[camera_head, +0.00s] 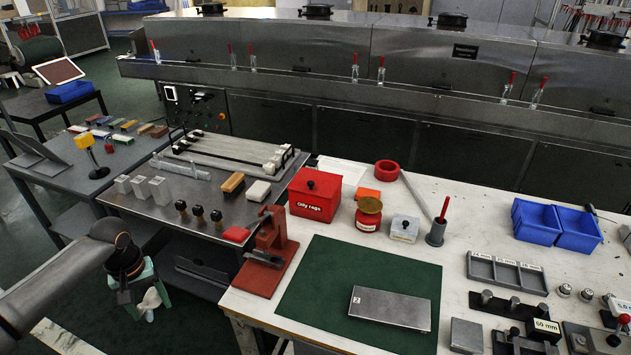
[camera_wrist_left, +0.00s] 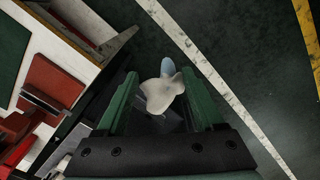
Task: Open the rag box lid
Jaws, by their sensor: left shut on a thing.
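The red rag box (camera_head: 316,208) with white "Oily rags" lettering stands on the white bench near its left edge. Its red lid (camera_head: 315,184) is shut flat, with a black knob (camera_head: 311,184) on top. My left gripper (camera_head: 148,288) hangs at the lower left, beside the metal table and well away from the box. Its green fingers are shut on a crumpled whitish rag (camera_head: 152,302), which also shows in the left wrist view (camera_wrist_left: 160,92) with a pale blue tip. The lower part of the rag is partly hidden by the fingers. My right gripper is not in view.
A red clamp stand (camera_head: 270,245) is just in front of the box. A green mat (camera_head: 330,280) bears a metal plate (camera_head: 390,308). Black-knobbed pieces (camera_head: 198,212) stand on the metal table.

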